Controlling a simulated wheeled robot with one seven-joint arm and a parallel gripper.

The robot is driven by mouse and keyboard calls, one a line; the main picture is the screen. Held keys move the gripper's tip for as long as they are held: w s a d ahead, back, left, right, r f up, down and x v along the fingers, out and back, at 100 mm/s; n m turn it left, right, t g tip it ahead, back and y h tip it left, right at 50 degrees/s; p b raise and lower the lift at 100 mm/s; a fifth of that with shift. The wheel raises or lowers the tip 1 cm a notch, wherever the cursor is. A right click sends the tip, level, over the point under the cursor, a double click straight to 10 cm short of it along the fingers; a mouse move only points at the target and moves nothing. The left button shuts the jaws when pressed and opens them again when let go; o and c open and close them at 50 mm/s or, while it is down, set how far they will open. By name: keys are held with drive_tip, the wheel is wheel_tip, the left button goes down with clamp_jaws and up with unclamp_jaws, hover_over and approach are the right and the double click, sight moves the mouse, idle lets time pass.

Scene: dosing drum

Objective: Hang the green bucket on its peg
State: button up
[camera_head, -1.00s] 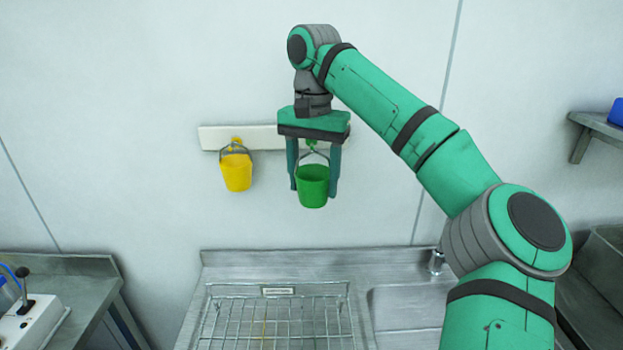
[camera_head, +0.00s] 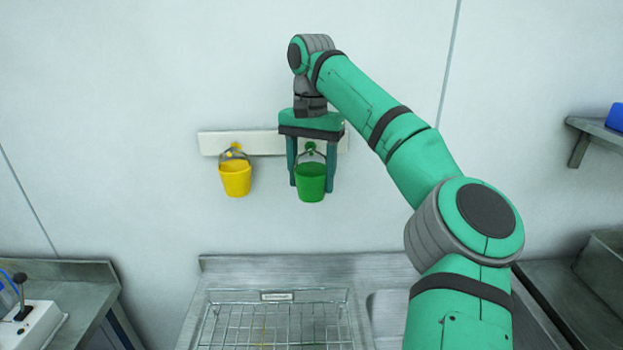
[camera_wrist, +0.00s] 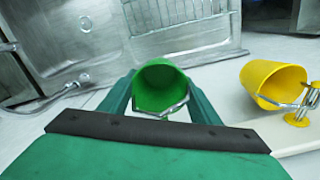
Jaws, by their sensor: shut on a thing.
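The green bucket (camera_head: 311,184) hangs upright between the two fingers of my gripper (camera_head: 312,186), in front of the wall rail. My gripper points down and is shut on the bucket from both sides. The bucket's wire handle stands up and overlaps the green peg (camera_head: 310,147) in the head view; I cannot tell whether it is over the peg or in front of it. In the wrist view the green bucket (camera_wrist: 155,88) shows its open mouth, with the handle across the near rim. The green peg is not clear there.
A yellow bucket (camera_head: 235,180) hangs by its handle on a yellow peg (camera_head: 236,149), left on the white rail (camera_head: 268,144). Below is a steel counter with a wire rack (camera_head: 275,325). A shelf (camera_head: 598,130) is at the far right.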

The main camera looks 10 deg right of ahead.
sight(311, 168)
drive_tip(key=shift+w+d, duration=0.2)
drive_tip(key=shift+w, duration=0.65)
drive_tip(key=shift+w+d, duration=0.2)
drive_tip(key=shift+w, duration=0.65)
drive_tip(key=shift+w+d+f, duration=0.1)
drive_tip(key=shift+w+f, duration=0.45)
drive_tip(key=shift+w, duration=0.1)
drive_tip(key=o, duration=0.7)
drive_tip(key=shift+d, duration=0.1)
drive_tip(key=shift+c, duration=0.2)
drive_tip(key=o, duration=0.4)
drive_tip(key=shift+o, duration=0.2)
drive_tip(key=shift+a, duration=0.2)
